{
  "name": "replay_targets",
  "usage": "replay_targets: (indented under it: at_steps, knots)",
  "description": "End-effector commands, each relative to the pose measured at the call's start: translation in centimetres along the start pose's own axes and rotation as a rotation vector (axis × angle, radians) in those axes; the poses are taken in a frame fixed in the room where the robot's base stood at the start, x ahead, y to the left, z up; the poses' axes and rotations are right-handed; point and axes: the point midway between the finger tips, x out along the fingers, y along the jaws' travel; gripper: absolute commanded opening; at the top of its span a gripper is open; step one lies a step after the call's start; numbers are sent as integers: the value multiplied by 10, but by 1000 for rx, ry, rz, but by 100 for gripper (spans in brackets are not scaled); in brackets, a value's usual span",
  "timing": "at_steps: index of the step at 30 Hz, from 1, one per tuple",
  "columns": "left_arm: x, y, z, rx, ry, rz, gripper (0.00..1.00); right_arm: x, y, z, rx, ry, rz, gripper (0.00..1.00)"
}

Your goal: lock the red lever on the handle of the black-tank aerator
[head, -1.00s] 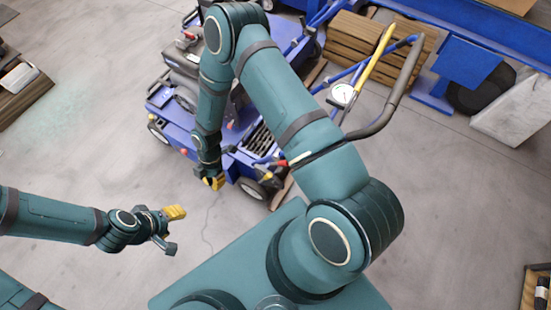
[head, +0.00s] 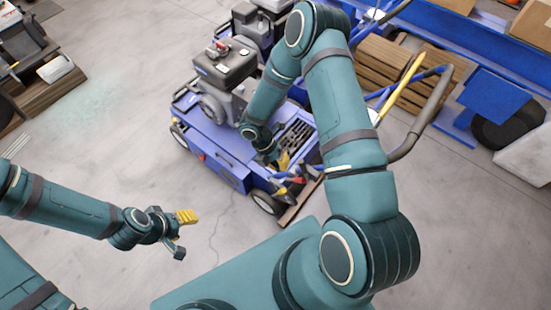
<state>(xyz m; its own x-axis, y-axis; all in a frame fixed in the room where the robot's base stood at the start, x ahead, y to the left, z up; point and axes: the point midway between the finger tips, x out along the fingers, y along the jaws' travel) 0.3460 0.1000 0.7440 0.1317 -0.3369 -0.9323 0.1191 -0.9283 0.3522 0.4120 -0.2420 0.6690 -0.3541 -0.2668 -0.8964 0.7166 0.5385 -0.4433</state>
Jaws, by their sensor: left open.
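The aerator with the black tank (head: 228,62) has a blue body (head: 215,145) and stands beyond my arms. Its handle has blue tubes and a dark grey grip bar (head: 425,115) at the right, with a yellow lever (head: 408,76). My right arm hides part of the handle. A small red part (head: 281,190) shows at the machine's near right corner; I cannot tell whether it is the red lever. My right gripper (head: 283,163), with yellow pads, is close above it; its jaws are too small and overlapped to read. My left gripper (head: 183,233) is open and empty over the floor.
A second machine's engine (head: 262,22) stands behind. Stacked wooden boards (head: 388,62) and a blue rack (head: 490,85) are at the upper right. More equipment (head: 25,50) is at the upper left. The floor between my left arm and the aerator is clear.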

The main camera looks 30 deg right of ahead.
Motion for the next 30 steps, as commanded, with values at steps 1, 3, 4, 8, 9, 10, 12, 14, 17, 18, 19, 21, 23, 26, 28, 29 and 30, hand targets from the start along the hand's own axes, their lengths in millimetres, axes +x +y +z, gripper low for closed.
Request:
replay_targets:
  at_steps: [1,3,4,8,9,10,12,14,17,18,19,21,23,26,28,29,30]
  knots:
    - [4,-1,0,0,1,0,50,13,0,-1,-1,3,-2,0]
    - [6,-2,0,0,3,0,50,27,0,0,-1,2,-2,0]
    - [7,-3,-1,0,3,0,50,33,0,-1,0,3,-2,0]
    - [11,-4,-1,1,5,0,50,52,-6,0,0,2,-1,0]
    - [11,-4,-1,1,6,0,50,56,-8,0,1,2,-1,0]
    - [12,-4,-2,1,6,0,50,60,-10,0,1,3,-1,0]
    - [13,-5,-2,1,7,0,50,66,-12,0,0,1,0,0]
    - [13,-5,-2,1,7,0,50,69,-14,0,0,1,0,0]
    - [14,-5,-2,1,8,0,50,73,-16,0,-1,1,1,0]
    - [14,-5,-2,1,8,0,50,73,-16,0,-1,1,1,0]
    - [14,-5,-2,1,8,0,50,73,-16,0,-1,1,1,0]
    - [14,-5,-2,1,8,0,50,73,-16,0,0,1,1,0]
    - [14,-5,-2,1,8,0,50,73,-16,0,0,1,1,0]
    - [14,-5,-2,1,8,0,50,73,-16,0,0,1,1,0]
    - [14,-5,-2,1,8,0,50,74,-16,0,0,0,1,0]
    - [15,-6,-2,1,8,0,50,75,-17,-1,-1,0,1,0]
    - [16,-6,-2,1,9,0,50,76,-18,-1,-1,0,1,0]
